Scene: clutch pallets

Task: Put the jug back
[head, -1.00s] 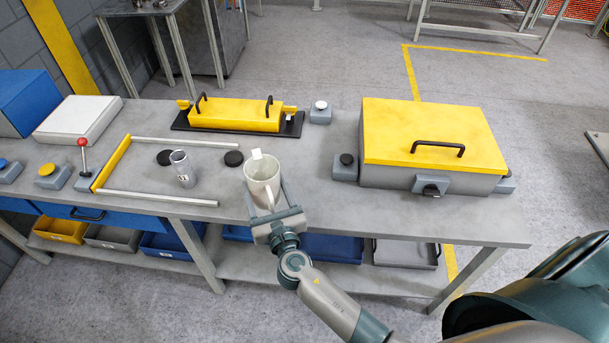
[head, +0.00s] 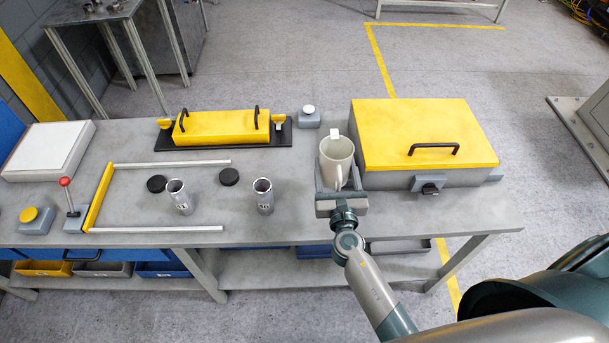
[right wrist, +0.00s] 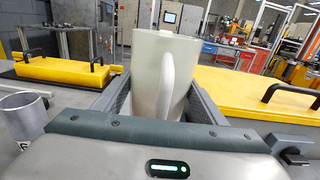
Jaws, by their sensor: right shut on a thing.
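The jug (head: 337,152) is cream-white, upright, with its handle towards me and a small pale piece showing at its rim. My right gripper (head: 340,178) is shut on the jug, one finger on each side of it. In the right wrist view the jug (right wrist: 152,75) fills the middle between the fingers. Its base is hidden by the gripper, so I cannot tell whether it touches the bench. My left gripper is not in view.
The yellow-lidded box (head: 420,130) stands close to the jug's right. Two metal cups (head: 176,192) (head: 263,192) and two black discs (head: 229,176) (head: 157,183) are to the left. A yellow handled cover (head: 220,127) lies behind. The bench (head: 270,230) is clear between right cup and jug.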

